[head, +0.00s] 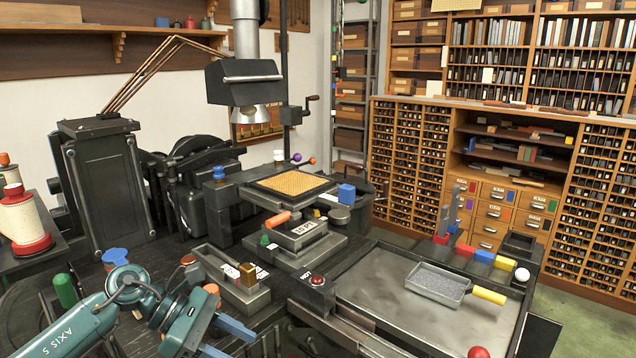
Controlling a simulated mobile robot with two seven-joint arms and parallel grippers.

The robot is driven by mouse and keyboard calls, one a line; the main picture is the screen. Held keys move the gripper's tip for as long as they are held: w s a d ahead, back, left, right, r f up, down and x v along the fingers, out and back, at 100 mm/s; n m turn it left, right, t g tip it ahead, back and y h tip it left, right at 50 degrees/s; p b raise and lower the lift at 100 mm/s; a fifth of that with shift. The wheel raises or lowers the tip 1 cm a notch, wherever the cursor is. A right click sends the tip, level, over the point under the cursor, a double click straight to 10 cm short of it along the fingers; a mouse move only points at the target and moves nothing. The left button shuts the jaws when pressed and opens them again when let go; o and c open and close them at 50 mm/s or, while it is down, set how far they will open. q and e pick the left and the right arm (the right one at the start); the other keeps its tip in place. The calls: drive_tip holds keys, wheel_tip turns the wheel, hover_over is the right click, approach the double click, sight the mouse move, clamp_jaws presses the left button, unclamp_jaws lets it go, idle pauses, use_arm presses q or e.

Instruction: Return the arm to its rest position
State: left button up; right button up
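My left arm, teal and marked "AXIS 5", comes in at the bottom left of the head view. Its gripper (230,342) has two blue fingers spread apart, with nothing seen between them. It is over the dark bench front, left of the red button (317,281) labelled "HOT" and in front of a grey metal mould block (232,279). The lower finger is partly cut off by the frame edge. My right gripper is not in view.
A metal tray (375,285) at right holds a grey pan (437,282) with a yellow handle. A red ball (478,352) is at its front edge. A green-capped cylinder (65,290) stands beside my arm. The dark casting machine (245,80) rises behind.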

use_arm(q)
drive_tip(key=s+d+n+t+h, duration=0.2)
drive_tip(key=d+n+t+h, duration=0.25)
drive_tip(key=n, duration=0.55)
drive_tip(key=s+d+n+t+h, duration=0.1)
drive_tip(key=d+n+t+h, duration=0.4)
drive_tip(key=n, duration=0.6)
drive_tip(key=s+a+f+n+y, duration=0.3)
drive_tip(key=s+f+n+y, duration=0.2)
drive_tip(key=n, duration=0.5)
drive_tip(key=s+a+f+n+t+y, duration=0.1)
drive_tip(key=s+a+f+n+y, duration=0.2)
drive_tip(key=f+n, duration=0.6)
drive_tip(key=s+a+f+n+y, duration=0.3)
drive_tip(key=s+f+n+y, duration=0.3)
drive_tip(key=n+y, duration=0.3)
drive_tip(key=f+n, duration=0.1)
drive_tip(key=n, duration=0.1)
drive_tip(key=shift+s+f+n, duration=0.2)
drive_tip(key=shift+s+n, duration=0.2)
